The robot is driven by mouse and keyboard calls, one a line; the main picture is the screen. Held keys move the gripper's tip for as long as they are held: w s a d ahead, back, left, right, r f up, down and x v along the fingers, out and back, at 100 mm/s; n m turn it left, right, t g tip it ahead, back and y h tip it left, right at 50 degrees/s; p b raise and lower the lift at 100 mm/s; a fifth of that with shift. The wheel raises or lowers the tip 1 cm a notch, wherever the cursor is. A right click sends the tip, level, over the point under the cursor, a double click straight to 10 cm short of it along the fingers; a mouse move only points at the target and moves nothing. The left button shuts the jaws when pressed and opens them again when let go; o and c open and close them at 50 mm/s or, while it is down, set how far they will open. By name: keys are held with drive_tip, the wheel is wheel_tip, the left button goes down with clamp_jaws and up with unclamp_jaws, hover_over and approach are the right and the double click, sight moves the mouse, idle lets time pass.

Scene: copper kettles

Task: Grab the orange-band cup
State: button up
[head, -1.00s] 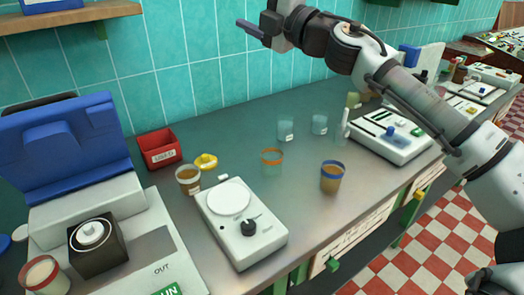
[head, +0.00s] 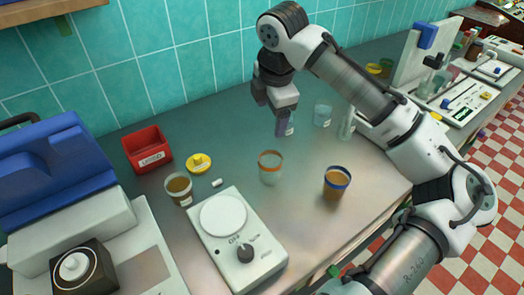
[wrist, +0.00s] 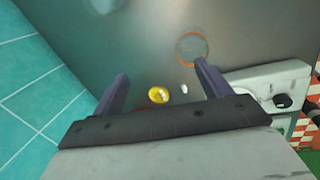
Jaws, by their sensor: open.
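The orange-band cup (head: 270,168) is clear, with an orange ring at its rim, and stands upright on the grey bench. It shows in the wrist view (wrist: 191,48) from above, beyond the right finger. My gripper (head: 282,124) points down above the bench, behind the cup in the head view, and is apart from it. In the wrist view its two purple fingers (wrist: 160,88) are spread wide with nothing held between them.
A blue-band cup (head: 337,183) with brown contents stands right of the orange-band cup. A white hotplate (head: 238,240) is in front. A brown-filled cup (head: 179,189), yellow item (head: 198,163), small white piece (head: 217,183) and red bin (head: 147,149) are left. A clear beaker (head: 322,115) stands behind.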

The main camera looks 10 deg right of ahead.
sight(272, 152)
drive_tip(key=s+f+g, duration=0.1)
drive_tip(key=f, duration=0.2)
drive_tip(key=s+f+n+g, duration=0.1)
drive_tip(key=f, duration=0.2)
drive_tip(key=s+f+n, duration=0.1)
drive_tip(key=f, duration=0.2)
drive_tip(key=shift+s+a+g+p, duration=0.2)
drive_tip(key=shift+s+g+p, duration=0.1)
drive_tip(key=shift+s+g, duration=0.1)
drive_tip(key=shift+w+f+p, duration=0.2)
drive_tip(key=shift+f+p, duration=0.2)
drive_tip(key=shift+f, duration=0.95)
drive_tip(key=shift+w+f+p, duration=0.2)
drive_tip(key=shift+f+p, duration=0.2)
drive_tip(key=shift+f, duration=0.95)
drive_tip(key=shift+a, duration=0.1)
drive_tip(key=shift+c, duration=0.3)
drive_tip(key=c, duration=1)
